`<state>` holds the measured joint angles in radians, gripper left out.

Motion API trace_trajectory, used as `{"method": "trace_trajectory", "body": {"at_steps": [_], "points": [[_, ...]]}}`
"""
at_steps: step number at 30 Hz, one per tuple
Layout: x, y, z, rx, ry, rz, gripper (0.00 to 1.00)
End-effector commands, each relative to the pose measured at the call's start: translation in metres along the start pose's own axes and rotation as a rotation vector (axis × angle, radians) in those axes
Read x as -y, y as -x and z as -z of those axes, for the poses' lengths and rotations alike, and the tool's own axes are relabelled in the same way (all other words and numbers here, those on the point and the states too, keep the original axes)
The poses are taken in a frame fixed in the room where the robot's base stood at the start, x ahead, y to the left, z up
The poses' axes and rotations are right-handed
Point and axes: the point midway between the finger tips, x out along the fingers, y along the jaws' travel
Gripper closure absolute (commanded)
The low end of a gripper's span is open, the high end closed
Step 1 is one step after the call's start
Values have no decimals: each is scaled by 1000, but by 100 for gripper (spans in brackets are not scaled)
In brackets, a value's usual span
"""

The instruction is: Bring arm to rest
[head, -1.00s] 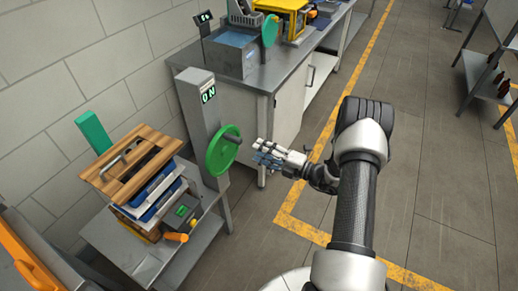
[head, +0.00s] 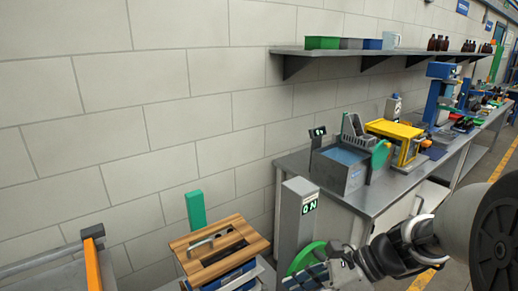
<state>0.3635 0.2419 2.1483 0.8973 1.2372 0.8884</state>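My arm (head: 465,235) comes in from the right edge of the head view, its large round joint close to the camera. It reaches left and ends in my gripper (head: 318,277) at the bottom of the view. The gripper is in front of the green handwheel (head: 303,256) and hides part of it. I cannot tell whether it touches the wheel. The fingers are small and partly cut off by the lower edge, so their opening is unclear. No held object shows.
A grey post with a lit "ON" display (head: 299,205) stands behind the wheel. A wooden-topped stack (head: 210,245) is to its left. A workbench (head: 375,200) carries a blue-grey machine (head: 340,168) and yellow frame (head: 395,130). Brown bottles (head: 438,43) stand on the wall shelf (head: 330,51).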

Motion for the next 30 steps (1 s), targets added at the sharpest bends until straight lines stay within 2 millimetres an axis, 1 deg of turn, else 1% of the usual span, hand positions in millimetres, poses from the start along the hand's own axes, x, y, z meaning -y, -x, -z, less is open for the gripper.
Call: {"method": "trace_trajectory", "body": {"at_steps": [1, 3, 5, 6, 8, 9, 13, 15, 18, 21, 25, 30], "points": [[-19, 3, -8, -73, 141, -10, 59], [-44, 8, -9, -177, 339, -35, 59], [-63, 14, -9, -264, 510, -59, 59], [-75, 19, -8, -323, 624, -75, 59], [-91, 26, -5, -410, 793, -102, 59], [-100, 32, -3, -469, 907, -121, 59], [-125, 52, 7, -660, 1260, -194, 59], [-134, 63, 11, -755, 1426, -233, 59], [-141, 76, 15, -870, 1616, -286, 59], [-145, 86, 18, -950, 1739, -326, 59], [-146, 92, 20, -1000, 1808, -352, 59], [-146, 92, 20, -1005, 1816, -357, 59]]}}
